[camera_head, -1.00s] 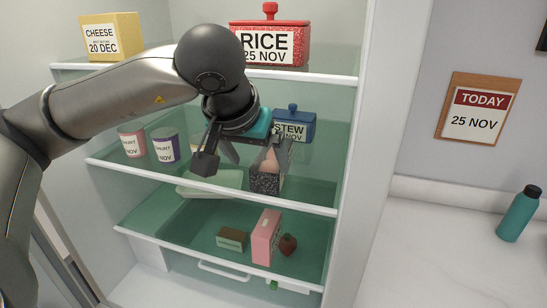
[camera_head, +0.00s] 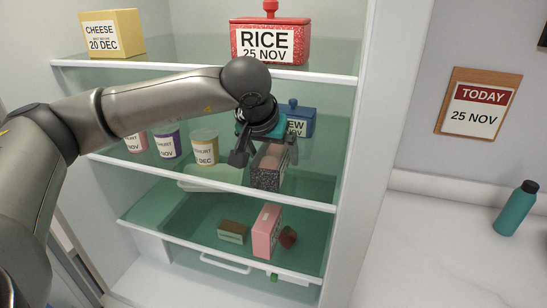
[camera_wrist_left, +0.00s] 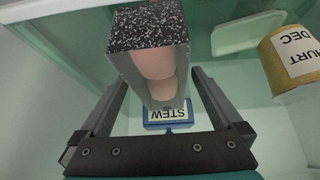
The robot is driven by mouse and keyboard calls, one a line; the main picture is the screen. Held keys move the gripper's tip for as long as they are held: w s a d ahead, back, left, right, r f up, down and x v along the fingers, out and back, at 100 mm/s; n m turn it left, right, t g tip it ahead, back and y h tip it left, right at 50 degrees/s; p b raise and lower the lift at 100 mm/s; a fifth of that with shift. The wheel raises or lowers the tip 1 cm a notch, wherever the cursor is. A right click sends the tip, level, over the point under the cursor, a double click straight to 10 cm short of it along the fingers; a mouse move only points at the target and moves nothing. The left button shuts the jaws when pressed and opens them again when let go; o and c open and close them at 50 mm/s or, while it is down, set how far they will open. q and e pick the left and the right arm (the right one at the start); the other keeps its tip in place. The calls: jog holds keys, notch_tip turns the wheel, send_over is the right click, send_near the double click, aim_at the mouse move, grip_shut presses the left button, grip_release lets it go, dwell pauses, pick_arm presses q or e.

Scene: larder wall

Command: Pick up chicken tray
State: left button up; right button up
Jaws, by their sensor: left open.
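The chicken tray (camera_head: 266,179), a black speckled box with pinkish pieces showing, stands on the middle fridge shelf. It also shows in the left wrist view (camera_wrist_left: 147,30), ahead of and partly between the fingers. My left gripper (camera_head: 266,155) is open at the tray's upper end, with one finger on either side. In the left wrist view both fingers (camera_wrist_left: 160,80) are apart and I see no clear grip on the tray. Whether a finger touches it I cannot tell. My right gripper is not in view.
A blue stew pot (camera_head: 298,120) stands close behind the gripper. A red rice box (camera_head: 270,42) and cheese (camera_head: 112,36) are on the shelf above.

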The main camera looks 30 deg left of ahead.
pick_arm(q)
jog(key=shift+c, duration=0.2)
grip_shut()
dwell(0.6)
jog(key=shift+r, duration=0.1)
